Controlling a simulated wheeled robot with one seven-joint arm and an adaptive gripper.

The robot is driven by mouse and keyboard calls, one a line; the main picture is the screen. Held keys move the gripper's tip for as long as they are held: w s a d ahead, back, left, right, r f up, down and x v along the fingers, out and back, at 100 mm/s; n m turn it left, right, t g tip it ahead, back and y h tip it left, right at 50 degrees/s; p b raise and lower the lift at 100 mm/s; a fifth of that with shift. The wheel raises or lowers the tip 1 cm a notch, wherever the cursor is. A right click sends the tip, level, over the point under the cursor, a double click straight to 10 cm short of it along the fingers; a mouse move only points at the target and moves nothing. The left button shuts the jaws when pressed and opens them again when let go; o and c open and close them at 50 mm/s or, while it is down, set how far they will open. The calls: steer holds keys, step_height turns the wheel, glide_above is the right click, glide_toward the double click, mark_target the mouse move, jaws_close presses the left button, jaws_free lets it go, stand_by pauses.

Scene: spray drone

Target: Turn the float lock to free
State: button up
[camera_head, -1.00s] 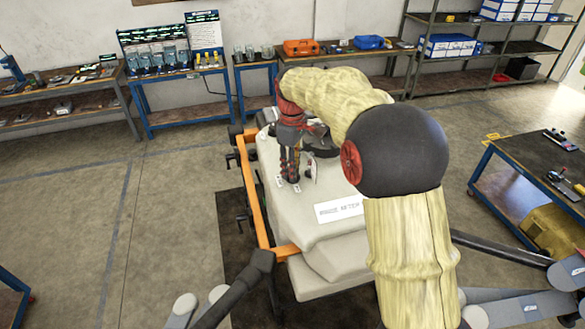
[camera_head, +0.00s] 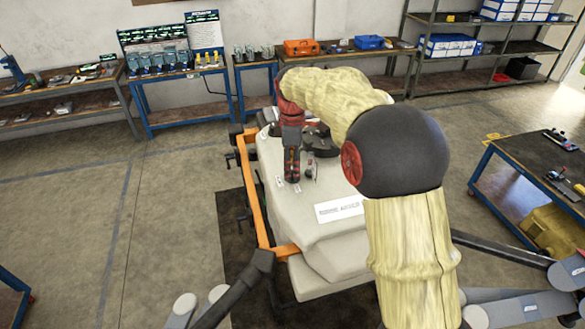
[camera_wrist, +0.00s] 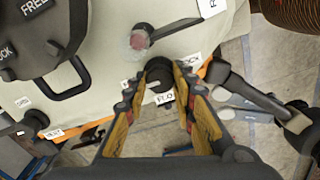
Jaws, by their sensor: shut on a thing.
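The float lock (camera_wrist: 160,70) is a black knob on the pale tank of the spray drone (camera_head: 290,228); a white label starting "FLO" shows beside it. My gripper (camera_wrist: 160,92) points down at the tank, with its yellow-padded fingers on either side of the knob, shut on it. In the head view my gripper (camera_head: 292,178) stands upright on the tank's top left part and hides the knob. A black round part (camera_wrist: 40,40) with "FREE" and a partly cut "LOCK" label lies at the upper left of the wrist view. Which mark the knob faces cannot be told.
A black lever with a clear reddish cap (camera_wrist: 139,40) sits close beyond my fingers. An orange frame (camera_head: 255,205) runs along the tank's left side. Benches (camera_head: 180,97) stand along the back wall, another table (camera_head: 535,160) at right.

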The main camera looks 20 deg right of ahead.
mark_target(292, 170)
steer(key=shift+w+r, duration=0.1)
steer(key=o, duration=1.2)
steer(key=shift+c, duration=0.2)
step_height(292, 170, up, 12)
steer(key=s+f+m+t+b, duration=0.5)
steer(key=s+f+m+b, duration=0.9)
steer(key=s+f+b, duration=1.4)
steer(key=s+f, duration=0.5)
steer(key=s, duration=0.2)
steer(key=shift+a+f+t+b, duration=0.25)
steer(key=shift+f+t+b, duration=0.05)
steer(key=shift+f+b, duration=0.1)
